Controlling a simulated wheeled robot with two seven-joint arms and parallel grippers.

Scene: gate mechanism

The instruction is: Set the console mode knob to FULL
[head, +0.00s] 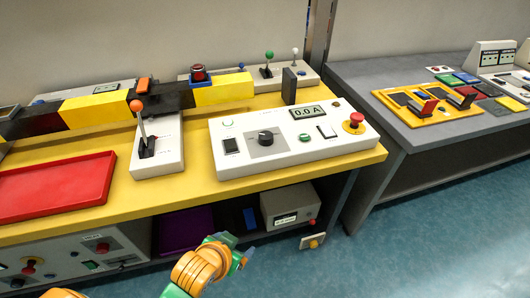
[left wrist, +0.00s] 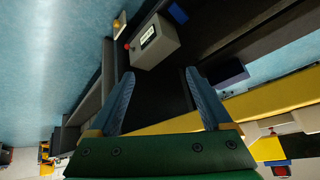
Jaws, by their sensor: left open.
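The console (head: 300,158) is a white box on the yellow bench, with a black round mode knob (head: 266,138) on a grey plate left of its middle. The knob's pointer and labels are too small to read. My left gripper (head: 236,248) is in front of the bench and below its top, well apart from the knob. In the left wrist view its two blue fingers (left wrist: 160,78) are spread with nothing between them. The knob cannot be made out there. My right gripper is in neither view.
The console also carries a display reading 0.0 A (head: 306,112), a red stop button (head: 353,122) and switches. A lever box (head: 158,150) with an orange-topped stick stands to its left, beside a red tray (head: 55,187). The yellow bench edge (head: 290,190) lies between gripper and console.

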